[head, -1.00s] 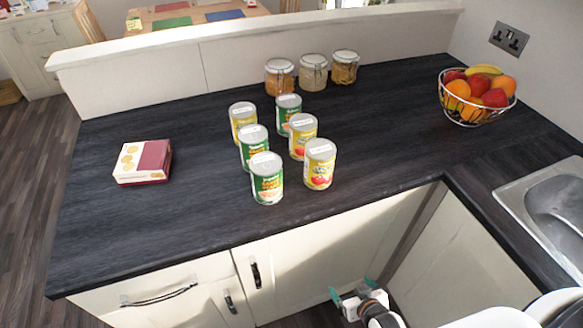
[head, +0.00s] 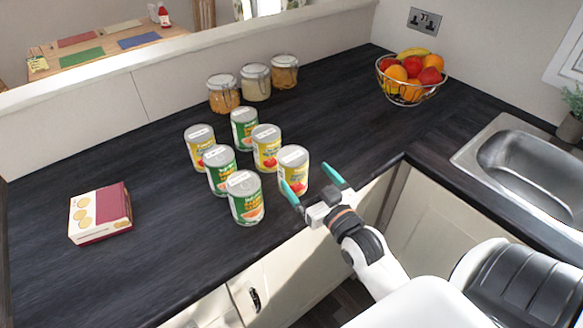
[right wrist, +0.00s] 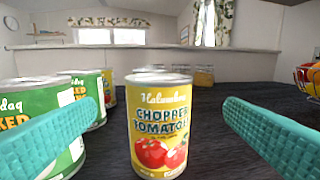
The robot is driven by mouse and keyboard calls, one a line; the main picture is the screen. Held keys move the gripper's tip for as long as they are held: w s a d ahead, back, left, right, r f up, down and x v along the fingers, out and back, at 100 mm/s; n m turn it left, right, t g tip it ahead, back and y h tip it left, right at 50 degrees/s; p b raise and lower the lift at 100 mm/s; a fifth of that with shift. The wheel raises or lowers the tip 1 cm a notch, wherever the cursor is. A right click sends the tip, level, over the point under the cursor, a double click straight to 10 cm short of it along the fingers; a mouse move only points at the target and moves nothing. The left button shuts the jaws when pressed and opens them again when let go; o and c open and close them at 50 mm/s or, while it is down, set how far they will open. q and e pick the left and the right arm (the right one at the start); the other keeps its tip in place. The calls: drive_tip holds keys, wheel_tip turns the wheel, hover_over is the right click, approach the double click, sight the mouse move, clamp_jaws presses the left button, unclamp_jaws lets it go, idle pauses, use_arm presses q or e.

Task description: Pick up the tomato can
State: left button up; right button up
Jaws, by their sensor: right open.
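A yellow tomato can (head: 293,172), with red tomatoes on its label, stands upright at the front right of a group of cans on the dark worktop. In the right wrist view the can (right wrist: 158,128) reads "chopped tomatoes" and stands between the two teal fingers, a little ahead of them. My right gripper (head: 312,178) is open and empty at the worktop's front edge, just right of the can. A second yellow can (head: 266,148) with a similar label stands behind it. My left gripper is not in view.
Green-labelled cans (head: 245,198) stand close on the left, with another yellow can (head: 200,148) behind. Glass jars (head: 256,83) stand at the back. A biscuit box (head: 100,212) is at left, a fruit basket (head: 410,80) and sink (head: 525,165) at right. Worktop right of the cans is clear.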

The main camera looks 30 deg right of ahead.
sight(301, 171)
drive_tip(key=w, duration=0.3)
drive_tip(key=shift+d, duration=0.1)
drive_tip(key=w+p, duration=0.1)
drive_tip(key=w, duration=0.1)
drive_tip(key=w+p, duration=0.1)
drive_tip(key=w, duration=0.1)
drive_tip(key=shift+w+d+r, duration=0.1)
drive_tip(key=shift+d+r, duration=0.05)
drive_tip(key=shift+w, duration=0.3)
drive_tip(key=shift+s, duration=0.1)
drive_tip(key=c, duration=0.5)
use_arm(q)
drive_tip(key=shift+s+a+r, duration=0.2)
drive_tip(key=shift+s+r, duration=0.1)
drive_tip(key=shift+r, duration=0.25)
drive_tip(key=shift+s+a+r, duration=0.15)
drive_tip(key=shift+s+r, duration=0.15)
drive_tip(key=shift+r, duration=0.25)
use_arm(e)
drive_tip(key=c, duration=0.9)
